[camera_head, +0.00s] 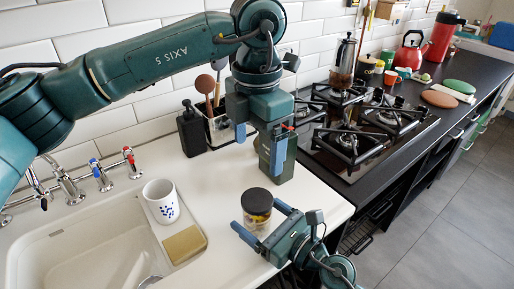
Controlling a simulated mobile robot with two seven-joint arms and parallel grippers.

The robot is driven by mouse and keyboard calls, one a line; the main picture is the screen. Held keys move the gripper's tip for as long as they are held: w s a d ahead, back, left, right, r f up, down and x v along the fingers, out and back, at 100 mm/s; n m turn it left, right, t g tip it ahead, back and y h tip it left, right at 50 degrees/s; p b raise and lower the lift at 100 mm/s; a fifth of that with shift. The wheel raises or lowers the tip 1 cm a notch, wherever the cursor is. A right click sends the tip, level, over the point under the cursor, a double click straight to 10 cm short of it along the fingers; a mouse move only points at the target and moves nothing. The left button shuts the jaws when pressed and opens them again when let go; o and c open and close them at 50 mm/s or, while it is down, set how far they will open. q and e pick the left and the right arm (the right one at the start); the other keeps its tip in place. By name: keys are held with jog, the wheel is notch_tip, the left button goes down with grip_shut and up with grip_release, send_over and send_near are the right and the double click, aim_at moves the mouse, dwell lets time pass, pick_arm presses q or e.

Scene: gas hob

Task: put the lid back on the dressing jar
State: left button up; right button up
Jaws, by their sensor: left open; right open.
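A small glass jar (256,217) with yellowish-brown contents stands upright on the white counter, right of the sink. A dark round lid (257,199) is on its top; I cannot tell whether it is seated or tightened. My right gripper (263,220) is open at the jar, one finger to its right and one at its lower left; contact is not clear. My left gripper (260,140) is open, pointing down above and behind the jar, with no jar or lid between its fingers.
A dark green container (283,171) stands behind the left gripper's fingers. A black soap bottle (191,130) and utensil holder (219,128) are by the wall. A white cup (161,201) and sponge (184,244) sit at the sink. The gas hob (350,147) is right.

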jog(key=b+v, duration=0.3)
jog(key=v, duration=0.9)
jog(key=shift+s+d+r, duration=0.1)
jog(key=shift+r, duration=0.05)
